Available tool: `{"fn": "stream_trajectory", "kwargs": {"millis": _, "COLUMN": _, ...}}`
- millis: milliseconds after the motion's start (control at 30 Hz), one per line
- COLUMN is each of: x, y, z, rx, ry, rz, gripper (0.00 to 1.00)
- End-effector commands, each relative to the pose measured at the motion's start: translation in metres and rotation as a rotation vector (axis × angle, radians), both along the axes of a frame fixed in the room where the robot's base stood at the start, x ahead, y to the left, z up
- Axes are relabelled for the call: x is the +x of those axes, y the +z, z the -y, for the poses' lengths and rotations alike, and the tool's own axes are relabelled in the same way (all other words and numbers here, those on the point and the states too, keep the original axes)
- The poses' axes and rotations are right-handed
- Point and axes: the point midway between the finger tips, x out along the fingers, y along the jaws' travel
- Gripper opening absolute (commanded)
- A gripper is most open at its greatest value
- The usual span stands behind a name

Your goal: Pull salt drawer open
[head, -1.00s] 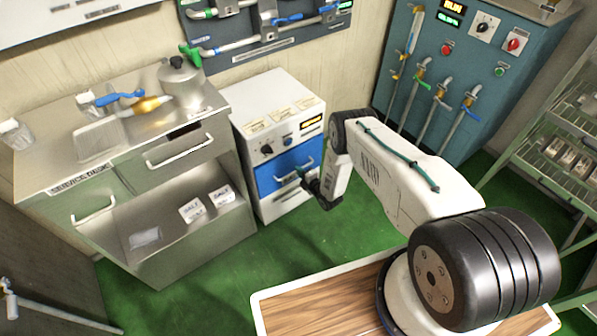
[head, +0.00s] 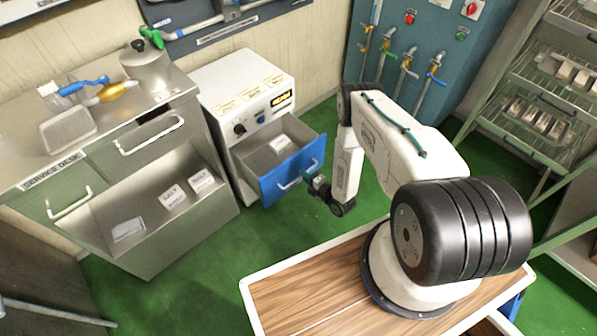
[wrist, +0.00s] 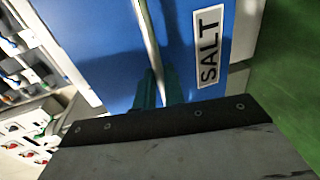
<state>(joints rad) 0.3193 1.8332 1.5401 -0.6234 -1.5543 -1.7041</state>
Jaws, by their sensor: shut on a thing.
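The salt drawer (head: 293,172) has a blue front and stands pulled out of the white cabinet (head: 240,85). A white packet (head: 280,144) lies inside it. My gripper (head: 312,180) is at the drawer's front, shut on the handle (head: 290,183). In the wrist view the blue front (wrist: 100,45) carries a SALT label (wrist: 208,46), and the pale bar handle (wrist: 150,45) runs down between the green fingers (wrist: 155,90).
A wire rack (head: 530,90) is at the right. Green floor (head: 200,245) is open in front of the drawer.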

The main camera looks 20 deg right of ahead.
Motion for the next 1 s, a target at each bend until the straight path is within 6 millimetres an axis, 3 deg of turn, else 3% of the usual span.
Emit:
{"fn": "stream_trajectory", "kwargs": {"millis": 533, "x": -0.006, "y": 0.001, "z": 0.007, "rx": -0.005, "ry": -0.013, "rz": 0.004, "gripper": 0.0}}
{"fn": "stream_trajectory", "kwargs": {"millis": 600, "x": -0.006, "y": 0.001, "z": 0.007, "rx": -0.005, "ry": -0.012, "rz": 0.004, "gripper": 0.27}}
{"fn": "stream_trajectory", "kwargs": {"millis": 633, "x": -0.006, "y": 0.001, "z": 0.006, "rx": -0.004, "ry": -0.011, "rz": 0.004, "gripper": 0.32}}
{"fn": "stream_trajectory", "kwargs": {"millis": 1000, "x": -0.014, "y": 0.001, "z": 0.006, "rx": -0.002, "ry": -0.008, "rz": 0.001, "gripper": 0.32}}
